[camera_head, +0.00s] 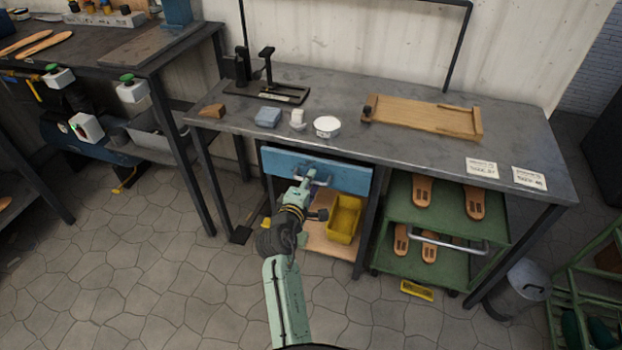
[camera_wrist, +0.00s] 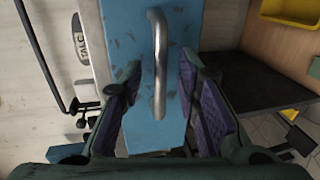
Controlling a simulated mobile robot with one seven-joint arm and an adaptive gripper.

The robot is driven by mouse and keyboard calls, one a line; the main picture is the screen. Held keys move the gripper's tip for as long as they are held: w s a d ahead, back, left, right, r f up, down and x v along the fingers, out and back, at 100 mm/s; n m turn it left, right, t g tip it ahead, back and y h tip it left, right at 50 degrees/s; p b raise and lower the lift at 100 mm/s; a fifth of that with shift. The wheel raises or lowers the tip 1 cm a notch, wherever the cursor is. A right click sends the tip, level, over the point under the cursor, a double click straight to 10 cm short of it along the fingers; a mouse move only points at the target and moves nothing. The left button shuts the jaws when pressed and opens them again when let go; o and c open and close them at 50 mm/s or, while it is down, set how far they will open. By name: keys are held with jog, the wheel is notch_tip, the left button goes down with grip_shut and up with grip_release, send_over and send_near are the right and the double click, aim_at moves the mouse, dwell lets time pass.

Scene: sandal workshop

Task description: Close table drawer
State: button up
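The table drawer has a blue front (camera_head: 345,174) below the grey table top (camera_head: 350,110). Its metal handle shows in the wrist view (camera_wrist: 158,62), over the worn blue front (camera_wrist: 130,25). My gripper (camera_head: 306,181) is in front of the drawer, left of the middle of its front. In the wrist view my gripper (camera_wrist: 158,90) is open, with one purple-padded finger on each side of the handle. I cannot tell whether the fingers touch the drawer. How far the drawer stands out is hard to judge.
A yellow bin (camera_head: 344,217) stands on a shelf below the drawer. A green cart (camera_head: 428,225) with sandal soles is at the right. A wooden tray (camera_head: 425,116) and a white bowl (camera_head: 327,125) stand on the table.

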jog(key=shift+w+d+f, duration=0.1)
jog(key=shift+w+d, duration=0.05)
jog(key=shift+w, duration=0.35)
grip_shut()
dwell(0.6)
